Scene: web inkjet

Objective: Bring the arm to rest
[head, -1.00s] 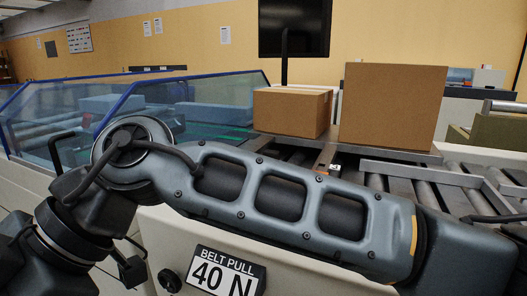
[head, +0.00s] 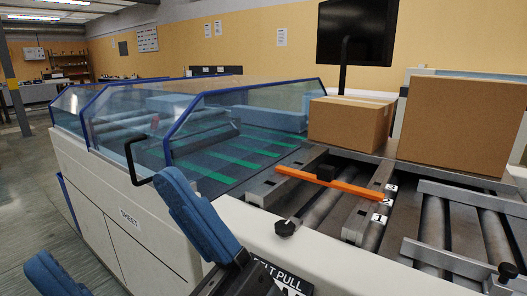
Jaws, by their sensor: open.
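My gripper (head: 107,221) shows at the bottom left of the head view, with its two blue fingers pointing up and to the left. The fingers are wide apart and nothing is between them. One finger stands in front of the machine's white side panel; the other is near the lower left corner, over the floor in the picture. The dark gripper body is at the bottom edge and partly covers the "BELT PULL" sign (head: 281,276). The rest of my arm is out of view.
The white machine (head: 130,222) has clear blue-edged covers and a black handle (head: 131,163). An orange bar (head: 331,180) lies across the rollers. Two cardboard boxes (head: 347,124) (head: 460,125) stand behind, below a dark monitor (head: 355,31). Floor at left is open.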

